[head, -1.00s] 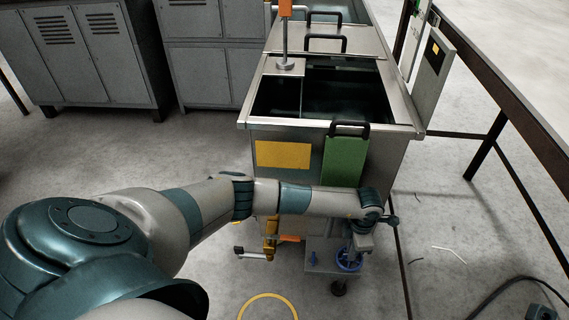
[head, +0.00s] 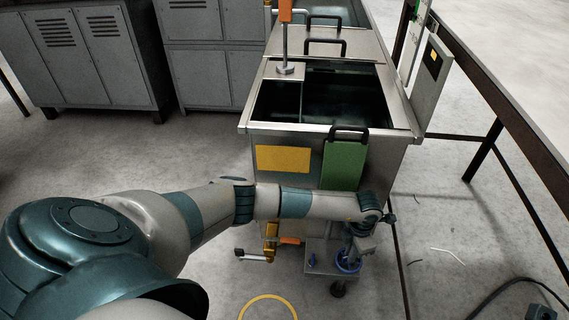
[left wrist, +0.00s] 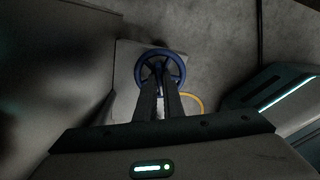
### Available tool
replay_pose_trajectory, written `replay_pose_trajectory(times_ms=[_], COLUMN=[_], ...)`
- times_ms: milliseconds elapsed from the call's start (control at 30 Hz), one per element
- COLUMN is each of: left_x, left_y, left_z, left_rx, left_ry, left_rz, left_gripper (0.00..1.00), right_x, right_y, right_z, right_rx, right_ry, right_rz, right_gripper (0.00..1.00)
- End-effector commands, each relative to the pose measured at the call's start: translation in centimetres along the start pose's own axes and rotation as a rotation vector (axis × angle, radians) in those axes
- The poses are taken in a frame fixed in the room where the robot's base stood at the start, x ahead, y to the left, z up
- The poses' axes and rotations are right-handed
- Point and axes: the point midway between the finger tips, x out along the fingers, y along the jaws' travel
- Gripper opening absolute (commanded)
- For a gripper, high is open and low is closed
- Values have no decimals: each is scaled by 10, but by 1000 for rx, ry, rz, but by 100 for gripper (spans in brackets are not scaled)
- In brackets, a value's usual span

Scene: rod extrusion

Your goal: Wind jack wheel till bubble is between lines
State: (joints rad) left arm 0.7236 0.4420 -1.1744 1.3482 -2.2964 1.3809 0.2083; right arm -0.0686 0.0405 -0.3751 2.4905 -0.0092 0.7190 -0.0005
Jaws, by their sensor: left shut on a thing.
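The blue jack wheel (head: 347,267) lies flat on a grey plate (head: 325,266) at the near foot of the steel tank. My left gripper (head: 350,253) points down onto it. In the left wrist view, the wheel's blue ring (left wrist: 160,54) surrounds the tips of my left gripper (left wrist: 159,76), whose fingers are close together at its middle part. They are shut on the wheel; the exact grip is dark and partly hidden. I cannot make out a bubble or its lines in either view. My right gripper is not in view.
The open steel tank (head: 255,124) stands behind my left arm, with a green panel (head: 343,165) and a yellow plate (head: 284,158). A metal lever (head: 253,256) sticks out left of the wheel. A yellow hose (head: 267,297) lies on the floor. A dark-edged table (head: 520,105) stands at right.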

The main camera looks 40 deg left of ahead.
Motion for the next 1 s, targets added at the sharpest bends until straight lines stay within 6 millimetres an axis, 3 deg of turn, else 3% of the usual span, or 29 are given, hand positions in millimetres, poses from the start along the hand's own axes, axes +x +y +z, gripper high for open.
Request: replay_pose_trajectory(times_ms=[1000], left_x=[-1], left_y=[0], left_z=[0], left_rx=[-296], left_ry=[1], left_rz=[1], left_gripper=[0], right_x=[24], right_y=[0], right_z=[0], right_rx=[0], right_ry=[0], right_rz=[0], right_gripper=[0])
